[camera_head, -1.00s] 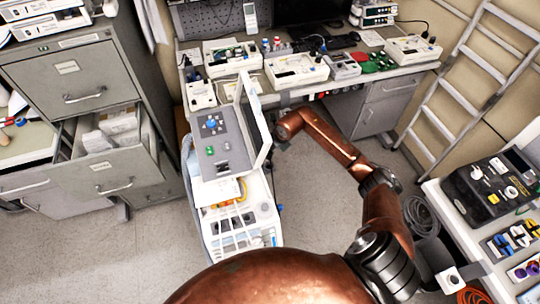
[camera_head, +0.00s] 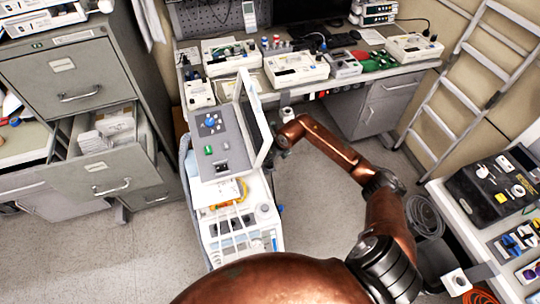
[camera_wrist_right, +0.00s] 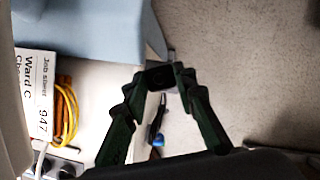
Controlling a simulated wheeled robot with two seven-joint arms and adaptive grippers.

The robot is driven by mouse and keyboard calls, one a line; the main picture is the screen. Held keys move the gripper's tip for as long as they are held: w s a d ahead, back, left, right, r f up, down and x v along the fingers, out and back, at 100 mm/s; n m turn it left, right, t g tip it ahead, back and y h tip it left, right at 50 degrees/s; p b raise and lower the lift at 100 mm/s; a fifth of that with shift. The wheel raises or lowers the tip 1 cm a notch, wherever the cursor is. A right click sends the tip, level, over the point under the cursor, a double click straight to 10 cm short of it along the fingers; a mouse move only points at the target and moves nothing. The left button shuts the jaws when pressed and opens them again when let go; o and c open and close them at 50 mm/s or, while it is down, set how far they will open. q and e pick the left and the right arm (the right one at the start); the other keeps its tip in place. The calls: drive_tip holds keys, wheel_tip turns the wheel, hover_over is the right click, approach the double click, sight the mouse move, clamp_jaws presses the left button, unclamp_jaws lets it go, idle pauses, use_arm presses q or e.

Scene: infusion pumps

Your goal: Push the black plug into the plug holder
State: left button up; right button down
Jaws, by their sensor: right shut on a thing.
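My right gripper (camera_wrist_right: 162,82) is shut on a dark, blocky thing, which looks like the black plug (camera_wrist_right: 159,76). The plug sits between the two fingertips, and a black cord-like piece and a small blue part show below it. In the head view, my right arm reaches to the right side of the upright screen on the cart (camera_head: 236,238). The fingers and the plug cannot be made out there. I cannot pick out the plug holder in either view. My left gripper is not in view.
The cart's grey panel (camera_head: 214,140) carries a blue knob and a green part. A yellow cable (camera_wrist_right: 70,115) and a "Job sheet" paper (camera_wrist_right: 36,85) lie left of my gripper. A workbench (camera_head: 350,75) with devices stands behind. The floor right of the cart is clear.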

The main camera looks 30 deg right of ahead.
sight(271, 162)
drive_tip(key=shift+f+b, duration=1)
drive_tip(key=shift+f, duration=0.55)
drive_tip(key=c, duration=1.5)
unclamp_jaws()
drive_tip(key=v, duration=1.2)
drive_tip(key=shift+a, duration=0.1)
